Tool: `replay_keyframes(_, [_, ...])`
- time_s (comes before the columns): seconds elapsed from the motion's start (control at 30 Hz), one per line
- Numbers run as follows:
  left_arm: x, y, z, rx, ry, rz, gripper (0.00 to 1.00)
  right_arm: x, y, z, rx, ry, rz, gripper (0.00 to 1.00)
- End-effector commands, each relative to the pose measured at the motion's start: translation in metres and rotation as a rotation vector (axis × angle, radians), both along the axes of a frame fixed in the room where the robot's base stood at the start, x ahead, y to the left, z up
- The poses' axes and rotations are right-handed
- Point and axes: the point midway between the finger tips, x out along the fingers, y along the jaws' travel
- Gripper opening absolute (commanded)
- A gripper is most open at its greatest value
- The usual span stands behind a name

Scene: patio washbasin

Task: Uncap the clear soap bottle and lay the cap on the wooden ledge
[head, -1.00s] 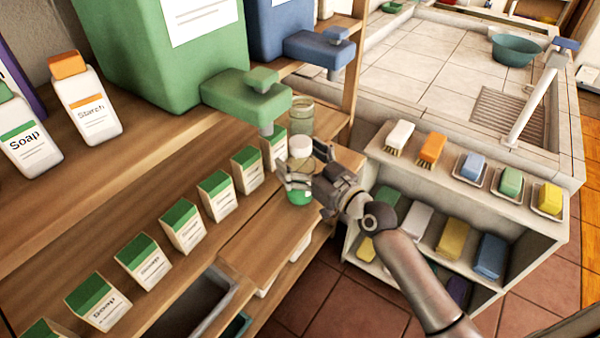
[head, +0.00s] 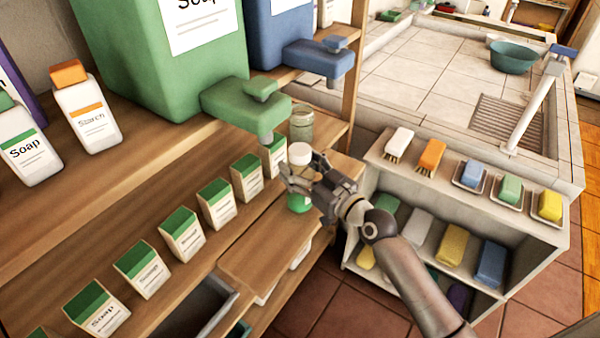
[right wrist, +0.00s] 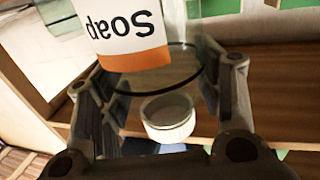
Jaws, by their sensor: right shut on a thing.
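The clear soap bottle stands upright on the wooden shelf in the head view, with green at its base (head: 299,203) and a white cap (head: 300,154) on top. My right gripper (head: 298,178) is shut on its body, below the cap, and hides its middle. In the right wrist view, the bottle's soap label (right wrist: 130,30) is upside down, white with an orange band. The cap (right wrist: 168,118) shows below it, between my fingers. A raised wooden board (head: 270,245) lies just in front of the bottle; I cannot tell if it is the ledge. My left gripper is not in view.
A second clear jar (head: 302,124) stands just behind the bottle. A green dispenser's spout (head: 245,108) hangs close by. A row of green-topped cartons (head: 216,203) runs to the left. A low white shelf (head: 448,182) with brushes and soaps stands at the right.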

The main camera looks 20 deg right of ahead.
Motion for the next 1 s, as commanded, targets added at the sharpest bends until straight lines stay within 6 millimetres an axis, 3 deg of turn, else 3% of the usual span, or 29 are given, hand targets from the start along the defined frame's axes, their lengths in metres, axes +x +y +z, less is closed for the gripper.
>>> replay_keyframes(0.17, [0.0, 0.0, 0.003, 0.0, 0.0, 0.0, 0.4, 0.0, 0.0, 0.015, 0.001, -0.005, 0.0, 0.19])
replay_keyframes(0.3, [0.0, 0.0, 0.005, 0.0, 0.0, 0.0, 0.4, -0.001, 0.0, 0.037, 0.001, -0.008, -0.001, 0.19])
replay_keyframes(0.57, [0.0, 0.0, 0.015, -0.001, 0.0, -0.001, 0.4, -0.051, 0.002, 0.093, 0.0, -0.008, 0.0, 0.19])
replay_keyframes(0.87, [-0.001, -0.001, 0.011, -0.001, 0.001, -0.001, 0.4, -0.118, 0.004, 0.119, 0.0, -0.002, 0.0, 0.19])
replay_keyframes(1.0, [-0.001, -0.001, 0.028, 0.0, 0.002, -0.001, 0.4, -0.13, 0.004, 0.129, 0.0, 0.002, 0.0, 0.19])
